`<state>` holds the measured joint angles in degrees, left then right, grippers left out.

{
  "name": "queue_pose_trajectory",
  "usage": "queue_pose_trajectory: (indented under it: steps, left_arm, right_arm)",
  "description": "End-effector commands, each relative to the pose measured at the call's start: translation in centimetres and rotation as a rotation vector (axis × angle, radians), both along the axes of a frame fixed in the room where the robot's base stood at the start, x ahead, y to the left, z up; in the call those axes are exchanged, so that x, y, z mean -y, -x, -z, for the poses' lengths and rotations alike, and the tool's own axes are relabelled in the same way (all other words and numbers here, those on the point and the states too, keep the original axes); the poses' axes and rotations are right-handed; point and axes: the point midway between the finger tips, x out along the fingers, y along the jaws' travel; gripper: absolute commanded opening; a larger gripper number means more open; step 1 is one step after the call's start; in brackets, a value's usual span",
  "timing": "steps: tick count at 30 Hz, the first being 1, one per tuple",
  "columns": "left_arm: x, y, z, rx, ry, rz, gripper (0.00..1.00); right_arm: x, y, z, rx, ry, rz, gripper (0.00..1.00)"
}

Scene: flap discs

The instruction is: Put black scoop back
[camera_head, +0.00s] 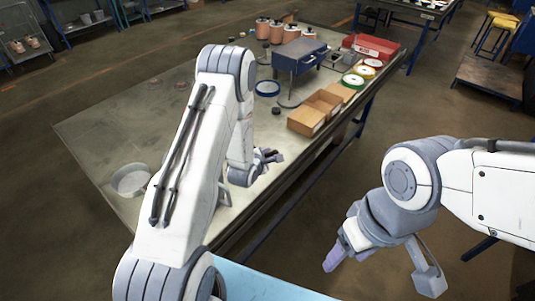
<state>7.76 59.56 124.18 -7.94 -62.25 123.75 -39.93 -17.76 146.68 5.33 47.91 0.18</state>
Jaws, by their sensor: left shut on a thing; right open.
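My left gripper (270,157) is low over the worktable (110,130), near its right-hand edge. It is shut on a small dark thing, which looks like the black scoop (267,153); the fingers and my arm hide much of it. I cannot tell whether it touches the table. My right gripper (385,266) is open and empty, with its fingers spread, off to the right of the table over the floor.
A round shallow pan (131,181) stands at the table's left. Cardboard boxes (306,120), a blue ring (267,88), a blue box on a stand (300,57), coloured discs (354,81), a red bin (371,46) and copper-coloured canisters (277,34) occupy the far part. The table's left-middle is mostly clear.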

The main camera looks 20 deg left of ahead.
Motion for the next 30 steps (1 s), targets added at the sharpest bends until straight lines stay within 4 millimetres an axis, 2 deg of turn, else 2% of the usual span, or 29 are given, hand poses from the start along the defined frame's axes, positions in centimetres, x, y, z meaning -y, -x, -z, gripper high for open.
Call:
queue_pose_trajectory:
  steps: [4,5,6,7,20,30]
  left_arm:
    - [0.0,0.0,0.4,0.001,0.000,0.000,0.00]
    - [0.0,0.0,0.3,0.000,0.000,0.000,0.28]
    - [0.0,0.0,0.2,0.000,0.000,0.000,0.43]
    - [0.0,0.0,0.2,0.000,0.000,0.000,0.50]
    - [0.0,0.3,-0.2,0.000,0.000,0.000,0.50]
    - [-0.1,5.5,-3.2,0.001,0.001,-0.001,0.50]
  right_arm:
    - [0.0,0.0,0.4,0.000,0.000,0.000,0.66]
    - [0.0,0.0,0.3,0.000,0.000,0.000,0.66]
    - [0.0,0.0,0.2,0.000,0.000,0.000,0.66]
    - [0.0,0.0,0.2,0.000,0.000,0.000,0.66]
    - [0.0,0.0,0.2,0.000,0.000,0.000,0.66]
    - [0.0,0.0,1.8,0.000,0.000,-0.001,0.66]
